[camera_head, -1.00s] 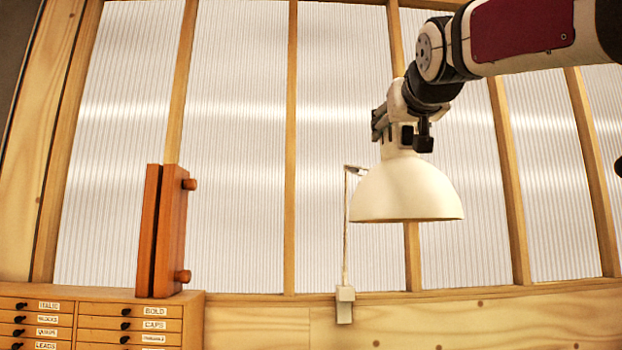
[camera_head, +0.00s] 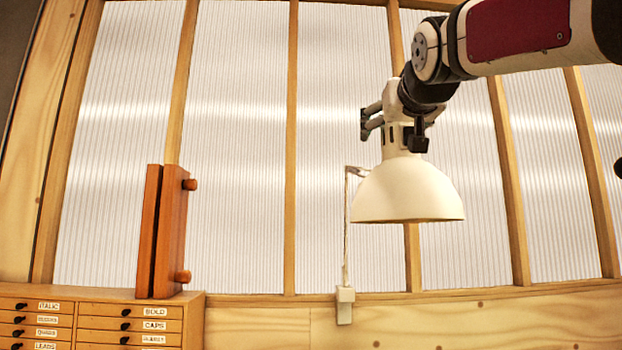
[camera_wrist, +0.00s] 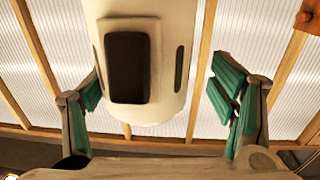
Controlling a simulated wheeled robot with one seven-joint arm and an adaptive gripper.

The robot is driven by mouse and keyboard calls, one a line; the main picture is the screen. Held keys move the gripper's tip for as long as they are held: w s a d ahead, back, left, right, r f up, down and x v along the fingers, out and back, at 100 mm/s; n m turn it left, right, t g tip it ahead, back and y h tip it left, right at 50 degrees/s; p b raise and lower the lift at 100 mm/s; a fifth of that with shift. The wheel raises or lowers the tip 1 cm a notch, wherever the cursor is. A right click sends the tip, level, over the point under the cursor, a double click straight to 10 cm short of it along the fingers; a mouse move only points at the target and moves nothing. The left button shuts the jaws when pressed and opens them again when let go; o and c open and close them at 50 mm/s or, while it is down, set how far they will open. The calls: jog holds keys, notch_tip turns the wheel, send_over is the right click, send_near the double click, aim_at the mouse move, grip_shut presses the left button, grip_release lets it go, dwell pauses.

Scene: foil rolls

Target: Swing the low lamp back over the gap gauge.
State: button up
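The lamp has a cream dome shade (camera_head: 407,192) and a slotted neck (camera_head: 393,142); it hangs mouth down right of a thin wall-mounted stand (camera_head: 346,240). Two upright orange-brown boards (camera_head: 168,235) with a narrow gap between them, apparently the gap gauge, stand well left of the lamp. My gripper (camera_head: 370,122) is up at the lamp's neck. In the wrist view the green-padded fingers of my gripper (camera_wrist: 160,95) are apart, with a white body (camera_wrist: 185,95), apparently the lamp's neck, between them. A gap shows on each side. The far finger is partly hidden in the head view.
The boards stand on a wooden cabinet (camera_head: 190,325) with several small labelled drawers. Ribbed translucent panels (camera_head: 235,150) and wooden posts (camera_head: 290,150) form the wall behind. The space between boards and lamp is clear apart from the thin stand.

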send_over(419, 199)
jog(key=s+a, duration=0.1)
jog(key=s, duration=0.3)
jog(key=shift+a, duration=0.1)
dwell(0.6)
jog(key=f+g, duration=0.1)
jog(key=f, duration=0.3)
jog(key=f+g, duration=0.1)
jog(key=f, duration=0.3)
jog(key=f+g, duration=0.1)
jog(key=f, duration=0.4)
jog(key=shift+s+d+f, duration=0.1)
jog(key=shift+s+d, duration=0.3)
jog(key=s+f+g, duration=0.3)
jog(key=s+f, duration=0.3)
jog(key=f, duration=0.6)
jog(key=s+f+g, duration=0.4)
jog(key=s+f, duration=0.2)
jog(key=f, duration=0.7)
jog(key=s+f+g+y+p, duration=0.1)
jog(key=s+f+g, duration=0.2)
jog(key=s+f, duration=0.4)
notch_tip(419, 199, down, 6)
jog(key=shift+d+f+n+g, duration=0.2)
jog(key=shift+n+g, duration=0.2)
